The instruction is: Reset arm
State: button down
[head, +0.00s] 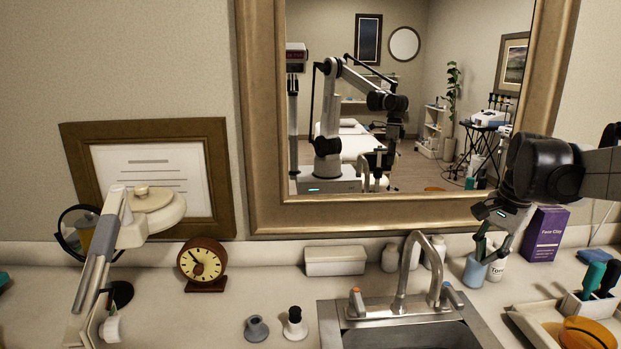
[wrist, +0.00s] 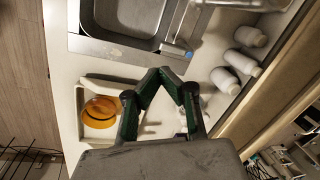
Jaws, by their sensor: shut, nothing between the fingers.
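My gripper (head: 482,250) hangs at the right of the head view, above the counter to the right of the faucet. The arm comes in from the right edge of the head view.
The sink (head: 410,338) and faucet (head: 404,275) are left of my gripper. A purple box (head: 545,233) stands behind it. An orange round item (head: 588,334) sits in a tray (head: 533,322) at front right. White bottles (wrist: 241,62) show in the wrist view. A clock (head: 202,265) stands left.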

jog(key=s+a+f+n+t, duration=0.2)
jog(key=s+a+n, duration=0.4)
jog(key=s+a, duration=0.3)
jog(key=s+a+f+n+t+h, duration=0.1)
jog(key=s+a+f+n+t, duration=0.2)
jog(key=s+a+n, duration=0.2)
jog(key=s+a, duration=0.3)
jog(key=s, duration=0.4)
jog(key=shift+a+f+n+b, duration=0.15)
jog(key=shift+a+n+b, duration=0.2)
jog(key=shift+n, duration=0.05)
